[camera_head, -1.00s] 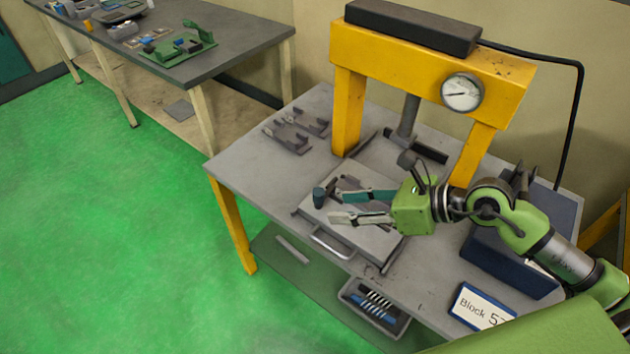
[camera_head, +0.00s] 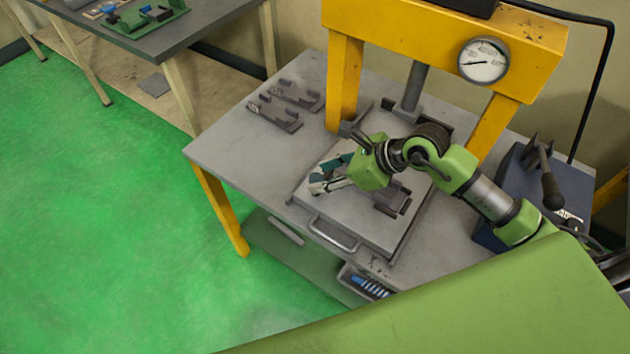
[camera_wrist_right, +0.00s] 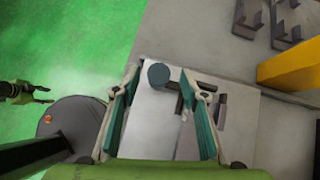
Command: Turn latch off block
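The latch (camera_wrist_right: 159,76), a dark blue-grey knob on a short bar, shows in the right wrist view between my right gripper's fingers, towards their tips. My right gripper (camera_head: 330,174) is open over the left part of the plate; in its wrist view (camera_wrist_right: 158,80) both teal fingers stand apart, and I see no grip on the latch. In the head view the gripper hides the latch. A dark grey block (camera_head: 391,198) sits on the plate, right of the gripper. My left gripper (camera_wrist_right: 30,93) shows small at the wrist view's left edge, fingers apart, away from the table.
The light plate (camera_head: 385,237) with a front handle (camera_head: 333,236) lies on the grey table (camera_head: 232,150) before a yellow press (camera_head: 400,35) with a gauge. Two dark brackets (camera_head: 275,113) lie at the left. A blue box (camera_head: 517,168) with a lever stands right.

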